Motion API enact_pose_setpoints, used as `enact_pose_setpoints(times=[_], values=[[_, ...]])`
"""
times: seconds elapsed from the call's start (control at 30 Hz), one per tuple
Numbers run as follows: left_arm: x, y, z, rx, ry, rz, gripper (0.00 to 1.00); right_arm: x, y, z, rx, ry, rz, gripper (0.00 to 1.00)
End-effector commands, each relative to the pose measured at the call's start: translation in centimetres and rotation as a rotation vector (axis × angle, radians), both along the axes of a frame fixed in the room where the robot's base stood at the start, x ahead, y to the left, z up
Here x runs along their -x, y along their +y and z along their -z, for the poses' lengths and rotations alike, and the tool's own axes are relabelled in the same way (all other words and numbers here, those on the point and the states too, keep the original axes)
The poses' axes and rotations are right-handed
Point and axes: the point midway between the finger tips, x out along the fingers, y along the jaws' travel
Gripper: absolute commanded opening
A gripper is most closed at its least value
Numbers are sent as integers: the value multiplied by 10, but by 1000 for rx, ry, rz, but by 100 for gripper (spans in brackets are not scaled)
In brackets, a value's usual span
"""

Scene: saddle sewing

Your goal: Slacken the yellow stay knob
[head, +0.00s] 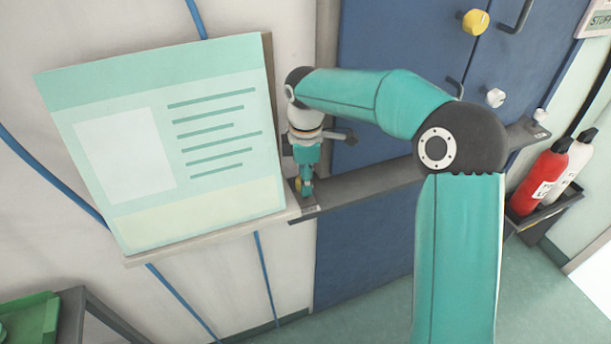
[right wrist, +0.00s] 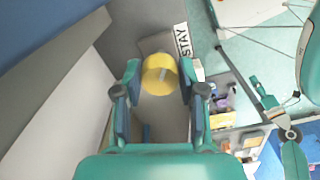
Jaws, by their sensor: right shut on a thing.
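The yellow stay knob (right wrist: 160,75) sits between the fingers of my right gripper (right wrist: 160,78) in the right wrist view, beside a white label (right wrist: 183,40) reading STAY. The gripper is shut on the knob, one finger on each side. In the head view my right gripper (head: 306,178) points down at the left end of a grey ledge (head: 365,184). My left gripper is not in the head view.
A large pale-green board (head: 215,150) stands close left of the right gripper. Blue doors (head: 400,40) behind carry another yellow knob (head: 475,22) and a white knob (head: 495,97). A red extinguisher (head: 540,178) is at the right. A green bin (head: 30,320) is at the lower left.

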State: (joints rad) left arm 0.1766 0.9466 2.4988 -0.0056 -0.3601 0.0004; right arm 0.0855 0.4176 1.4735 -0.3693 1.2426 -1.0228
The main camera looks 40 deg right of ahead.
Motion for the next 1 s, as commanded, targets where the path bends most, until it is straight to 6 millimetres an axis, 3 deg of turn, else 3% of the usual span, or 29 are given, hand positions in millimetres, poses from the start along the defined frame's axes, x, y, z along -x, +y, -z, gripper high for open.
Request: enact_pose_setpoints(times=[0.4, 0.93, 0.97, 1.0], values=[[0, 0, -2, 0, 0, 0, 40, -3, -1, -3, 3, -13, -204, 5], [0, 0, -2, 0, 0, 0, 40, -3, -2, -3, 3, -14, -230, 5], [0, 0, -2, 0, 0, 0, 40, -3, -2, -3, 3, -14, -230, 43], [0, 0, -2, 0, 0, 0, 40, -3, -2, -3, 3, -13, -230, 50]])
